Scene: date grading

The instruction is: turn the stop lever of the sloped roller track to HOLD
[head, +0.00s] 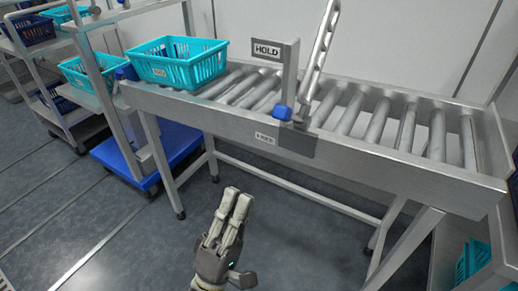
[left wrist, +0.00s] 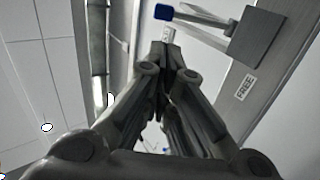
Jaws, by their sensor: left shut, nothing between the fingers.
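The stop lever's blue knob (head: 283,112) shows at the front rail of the sloped roller track (head: 370,152). It is just above a grey mounting block (head: 297,140) and below the HOLD sign (head: 266,50) on its upright plate. The FREE label (head: 265,138) is on the rail left of the block. In the left wrist view the grey lever arm (left wrist: 205,17) runs from the block to the blue knob (left wrist: 163,12), pointing away from the FREE label (left wrist: 245,88). My left gripper (head: 238,194) is shut and empty, below and in front of the track, apart from the lever. My right gripper is out of view.
A slotted metal bar (head: 320,48) stands tilted beside the HOLD plate. A turquoise basket (head: 180,70) sits at the track's left end. A shelf cart with baskets and a blue platform (head: 113,160) are at left. The floor before the track is clear.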

